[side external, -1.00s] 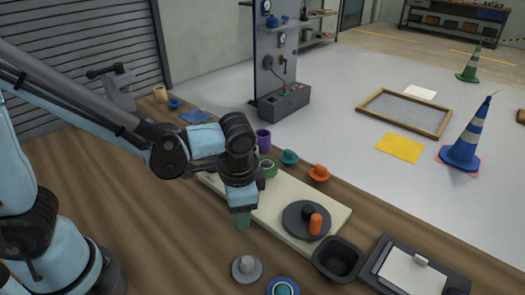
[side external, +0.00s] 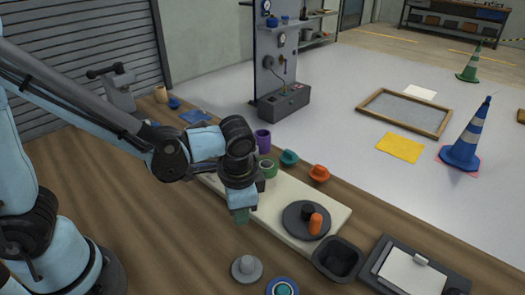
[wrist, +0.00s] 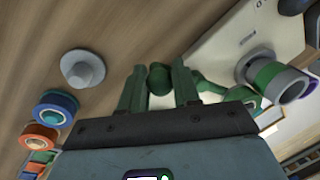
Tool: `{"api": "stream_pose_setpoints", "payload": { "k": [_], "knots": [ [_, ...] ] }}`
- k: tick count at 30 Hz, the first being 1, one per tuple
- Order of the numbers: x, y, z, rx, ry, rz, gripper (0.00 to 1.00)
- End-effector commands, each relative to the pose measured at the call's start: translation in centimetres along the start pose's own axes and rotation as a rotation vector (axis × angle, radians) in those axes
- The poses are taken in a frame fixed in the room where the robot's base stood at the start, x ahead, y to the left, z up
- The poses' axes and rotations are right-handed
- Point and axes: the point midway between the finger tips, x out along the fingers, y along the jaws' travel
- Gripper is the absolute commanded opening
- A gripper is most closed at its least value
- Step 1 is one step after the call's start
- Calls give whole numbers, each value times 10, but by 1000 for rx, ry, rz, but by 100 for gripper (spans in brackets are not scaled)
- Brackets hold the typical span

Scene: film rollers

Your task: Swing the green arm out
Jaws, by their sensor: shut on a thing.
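My gripper (wrist: 158,92) points down with its two dark green fingers on either side of a rounded green knob (wrist: 160,76) and is shut on it. In the side external view my gripper (side external: 241,215) is over the front edge of the cream board. The green arm (wrist: 208,85) shows as a bar to the right of the fingers, leading towards a grey roller with a green band (wrist: 268,78). How the knob joins the arm is hidden behind a finger. In the side external view the green-banded roller (side external: 268,168) stands behind my gripper.
A grey knobbed disc (side external: 246,268) and a blue-rimmed ring (side external: 283,287) lie in front. A black bin (side external: 338,260) stands right.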

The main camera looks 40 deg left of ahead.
Motion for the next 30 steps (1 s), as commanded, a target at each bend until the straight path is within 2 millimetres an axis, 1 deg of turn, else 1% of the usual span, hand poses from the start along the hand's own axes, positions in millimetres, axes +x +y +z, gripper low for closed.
{"api": "stream_pose_setpoints", "payload": {
  "k": [8,14,30],
  "knots": [
    [0,-1,2,26,5,1,0],
    [0,-4,6,86,16,1,0],
    [3,-18,18,344,66,1,0]
  ]
}}
